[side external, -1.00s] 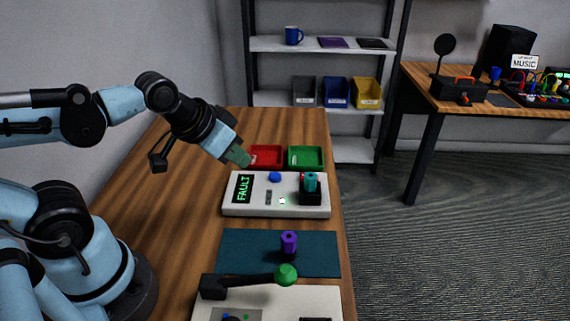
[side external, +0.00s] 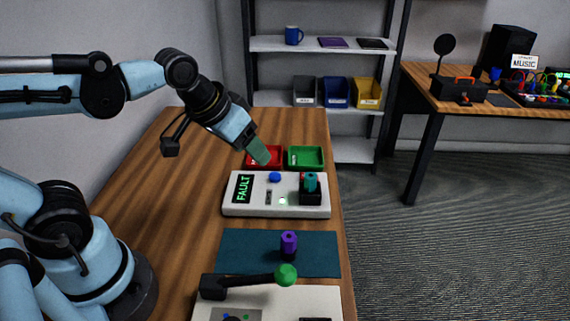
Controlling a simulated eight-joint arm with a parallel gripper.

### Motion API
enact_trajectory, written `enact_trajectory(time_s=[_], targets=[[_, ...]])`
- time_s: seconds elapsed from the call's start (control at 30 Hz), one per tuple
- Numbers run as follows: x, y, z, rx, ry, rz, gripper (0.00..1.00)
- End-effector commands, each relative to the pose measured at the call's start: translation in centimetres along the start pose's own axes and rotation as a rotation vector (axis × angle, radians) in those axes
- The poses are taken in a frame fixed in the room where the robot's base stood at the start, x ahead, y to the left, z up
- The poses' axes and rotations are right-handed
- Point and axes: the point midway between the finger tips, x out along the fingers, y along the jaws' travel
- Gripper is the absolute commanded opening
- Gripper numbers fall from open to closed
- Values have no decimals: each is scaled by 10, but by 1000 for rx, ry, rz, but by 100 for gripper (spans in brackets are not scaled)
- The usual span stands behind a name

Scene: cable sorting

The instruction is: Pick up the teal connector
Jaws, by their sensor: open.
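The teal connector (side external: 311,181) stands upright in a black socket block (side external: 311,198) at the right end of the white panel (side external: 262,208). A bit of red shows just behind it. My gripper (side external: 262,158), with greenish fingers, is open above the red tray, to the left of the connector and higher than it. It is apart from the connector and appears empty. The gap between the fingers is hard to see from this side.
The white panel has a FAULT display (side external: 243,189) and a blue button (side external: 275,177). The red tray (side external: 277,153) and green tray (side external: 319,149) lie behind it. A purple connector (side external: 289,242) stands on the teal mat (side external: 238,262). A green-knobbed lever (side external: 285,275) is in front.

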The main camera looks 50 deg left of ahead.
Motion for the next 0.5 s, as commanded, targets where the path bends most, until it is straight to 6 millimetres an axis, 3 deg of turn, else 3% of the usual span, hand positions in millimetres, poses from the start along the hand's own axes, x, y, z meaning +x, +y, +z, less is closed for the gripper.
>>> enact_trajectory(time_s=[0.3, 0.5], targets=[[3, 36, -59, -134, -216, -36, 60], [15, 59, -83, -206, -324, -87, 60]])
